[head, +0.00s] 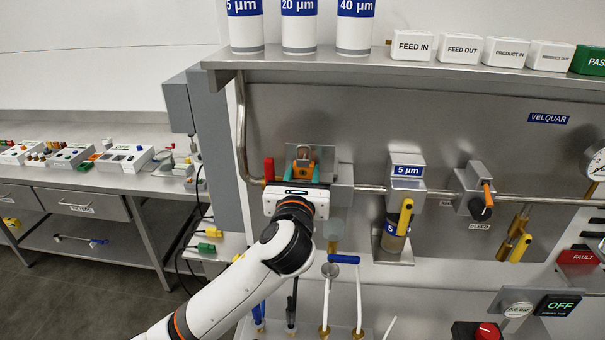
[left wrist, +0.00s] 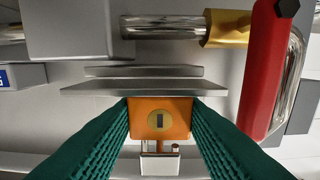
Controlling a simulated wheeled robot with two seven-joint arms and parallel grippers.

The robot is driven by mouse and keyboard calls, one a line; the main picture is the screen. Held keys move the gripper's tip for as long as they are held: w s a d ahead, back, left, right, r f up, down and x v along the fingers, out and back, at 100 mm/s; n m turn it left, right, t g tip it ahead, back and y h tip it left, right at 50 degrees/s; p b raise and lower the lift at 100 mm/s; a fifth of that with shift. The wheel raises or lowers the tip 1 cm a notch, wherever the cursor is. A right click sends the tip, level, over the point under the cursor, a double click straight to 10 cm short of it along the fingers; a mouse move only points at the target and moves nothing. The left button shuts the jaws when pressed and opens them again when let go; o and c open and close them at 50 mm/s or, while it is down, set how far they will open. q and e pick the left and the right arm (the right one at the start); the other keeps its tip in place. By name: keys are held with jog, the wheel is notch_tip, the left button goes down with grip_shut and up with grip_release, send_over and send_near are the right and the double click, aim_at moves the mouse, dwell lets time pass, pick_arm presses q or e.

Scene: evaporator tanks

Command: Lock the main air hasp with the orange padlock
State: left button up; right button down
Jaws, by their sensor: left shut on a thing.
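The orange padlock (head: 304,167) is between the teal fingers of my left gripper (head: 301,172), in front of the steel panel. In the left wrist view the padlock (left wrist: 160,106) shows its brass keyhole face. The ribbed green fingers of my left gripper (left wrist: 160,128) press on its two sides. Its shackle points toward a small metal piece (left wrist: 160,163), probably part of the hasp; I cannot tell whether it passes through or is closed. A red handle (head: 269,168) is just left of the gripper, and it also shows in the left wrist view (left wrist: 268,75). My right gripper is not in view.
A steel pipe (head: 375,190) runs right from a grey block (head: 342,186) beside the gripper. A filter unit (head: 408,170) with a yellow handle stands further right. A shelf (head: 400,62) with canisters overhangs the panel. A blue-handled valve (head: 343,259) is below.

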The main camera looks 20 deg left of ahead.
pick_arm(q)
jog(key=o, duration=1.4)
jog(key=shift+c, duration=0.2)
jog(key=shift+s, duration=0.15)
jog(key=shift+p+v, duration=0.9)
jog(key=shift+v, duration=2.05)
